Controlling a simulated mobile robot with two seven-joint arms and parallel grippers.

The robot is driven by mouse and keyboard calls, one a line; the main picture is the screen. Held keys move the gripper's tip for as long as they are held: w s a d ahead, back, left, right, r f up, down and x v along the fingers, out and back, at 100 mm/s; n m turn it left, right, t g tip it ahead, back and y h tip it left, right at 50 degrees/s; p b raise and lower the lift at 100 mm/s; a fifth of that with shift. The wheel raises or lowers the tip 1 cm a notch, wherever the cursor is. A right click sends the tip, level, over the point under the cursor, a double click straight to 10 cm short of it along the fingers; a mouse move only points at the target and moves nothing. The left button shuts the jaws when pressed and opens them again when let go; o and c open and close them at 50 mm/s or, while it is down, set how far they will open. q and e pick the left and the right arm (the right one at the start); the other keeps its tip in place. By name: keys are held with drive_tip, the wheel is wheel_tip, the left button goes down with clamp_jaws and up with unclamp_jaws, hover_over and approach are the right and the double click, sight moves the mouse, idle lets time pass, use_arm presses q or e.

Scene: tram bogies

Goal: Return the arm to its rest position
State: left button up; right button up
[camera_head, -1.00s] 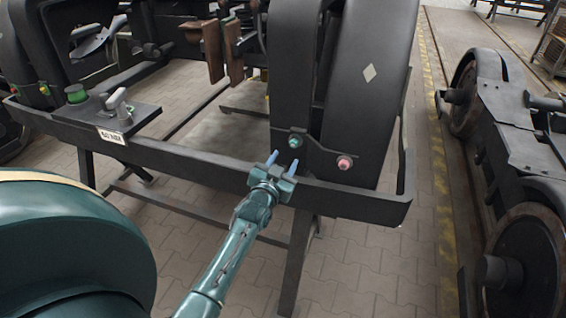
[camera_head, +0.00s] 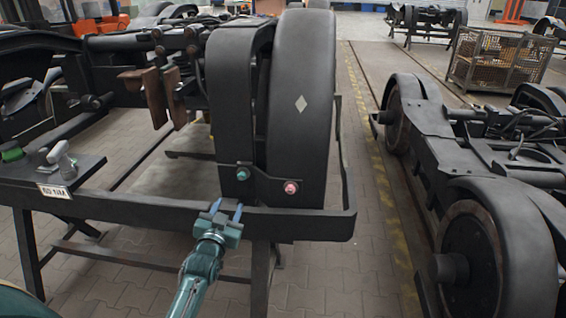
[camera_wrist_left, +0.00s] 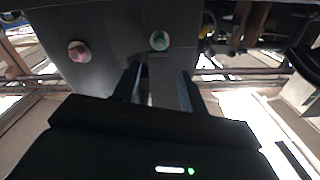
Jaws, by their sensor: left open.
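My left gripper (camera_head: 226,211) is at the end of the teal arm, in front of the bogie frame's front beam (camera_head: 130,211). Its two blue fingers are apart with nothing between them. Above it on the dark plate are a green bolt (camera_head: 242,174) and a pink-red bolt (camera_head: 291,187). In the left wrist view the open fingers (camera_wrist_left: 160,88) point toward the plate, with the green bolt (camera_wrist_left: 159,41) just beyond them and the red bolt (camera_wrist_left: 79,51) to the left. I cannot tell whether the fingers touch the beam. My right gripper is not in view.
A small shelf with a label (camera_head: 54,191) holds a grey-handled tool (camera_head: 60,157) and a green-topped part (camera_head: 11,151) at left. Another bogie (camera_head: 450,160) stands at right, with a wire crate (camera_head: 499,60) behind it. A paved aisle with a yellow line (camera_head: 385,190) lies between.

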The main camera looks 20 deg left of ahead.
use_arm(q)
drive_tip(key=shift+s+f, duration=0.1)
drive_tip(key=s+d+f+m+g+h, duration=0.1)
drive_tip(key=s+d+f+g+h, duration=0.2)
drive_tip(key=s+d, duration=0.7)
drive_tip(key=s+d+f+m+g+h+p, duration=0.1)
drive_tip(key=s+d+f+g+h, duration=0.3)
drive_tip(key=s+d+f, duration=0.3)
drive_tip(key=s+d, duration=0.4)
drive_tip(key=s, duration=0.6)
drive_tip(key=shift+s+d+m, duration=0.2)
drive_tip(key=shift+s+m, duration=0.05)
drive_tip(key=shift+m, duration=0.05)
